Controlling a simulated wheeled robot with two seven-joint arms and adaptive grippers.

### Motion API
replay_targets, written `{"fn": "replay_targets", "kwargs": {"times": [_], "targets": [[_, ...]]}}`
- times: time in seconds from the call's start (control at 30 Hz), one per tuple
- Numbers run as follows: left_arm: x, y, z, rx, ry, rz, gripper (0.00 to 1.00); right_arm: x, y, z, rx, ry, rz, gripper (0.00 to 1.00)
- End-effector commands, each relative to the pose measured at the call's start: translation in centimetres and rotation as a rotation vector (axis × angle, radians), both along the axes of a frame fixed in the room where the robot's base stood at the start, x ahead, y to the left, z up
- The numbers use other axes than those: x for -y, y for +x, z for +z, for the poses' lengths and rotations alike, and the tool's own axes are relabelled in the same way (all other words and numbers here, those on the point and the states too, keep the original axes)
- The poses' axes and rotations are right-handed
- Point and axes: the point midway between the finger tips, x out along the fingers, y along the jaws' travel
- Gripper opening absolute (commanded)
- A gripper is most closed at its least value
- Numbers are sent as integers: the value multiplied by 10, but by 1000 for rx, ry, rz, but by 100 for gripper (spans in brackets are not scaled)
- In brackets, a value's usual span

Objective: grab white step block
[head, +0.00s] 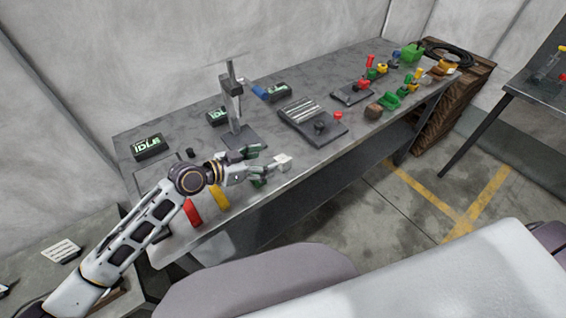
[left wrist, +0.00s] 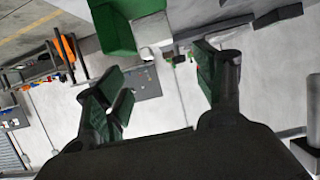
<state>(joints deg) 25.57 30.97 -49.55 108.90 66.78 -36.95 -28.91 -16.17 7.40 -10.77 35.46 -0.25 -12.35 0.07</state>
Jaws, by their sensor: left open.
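A small white block (head: 283,161), likely the white step block, sits near the front edge of the grey workbench (head: 180,175). In the left wrist view the white block (left wrist: 152,33) shows beyond the fingers at the top, beside a larger green block (left wrist: 115,27). My left gripper (head: 262,166) is open, with green-padded fingers pointing at the white block from its left in the head view. The left wrist view shows the left gripper (left wrist: 165,82) with its fingers wide apart and nothing between them. My right gripper is not in view.
A red block (head: 192,212) and a yellow block (head: 219,199) lie near the bench's front-left edge. A grey upright stand (head: 233,105) rises behind the gripper. A dark panel (head: 312,121) and several coloured parts lie farther right. The bench is bare between the white block and panel.

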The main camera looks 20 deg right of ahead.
Motion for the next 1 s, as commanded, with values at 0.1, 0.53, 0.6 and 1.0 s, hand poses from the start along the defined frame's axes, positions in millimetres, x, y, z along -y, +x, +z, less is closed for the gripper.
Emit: {"fn": "replay_targets", "kwargs": {"times": [0.1,0.53,0.6,1.0], "targets": [[9,3,-3,-1,-1,-1,70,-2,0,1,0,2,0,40],[18,6,-9,0,1,0,70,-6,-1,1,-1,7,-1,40],[18,6,-9,0,1,0,70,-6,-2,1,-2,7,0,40],[32,11,-15,-2,0,0,70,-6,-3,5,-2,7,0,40]]}}
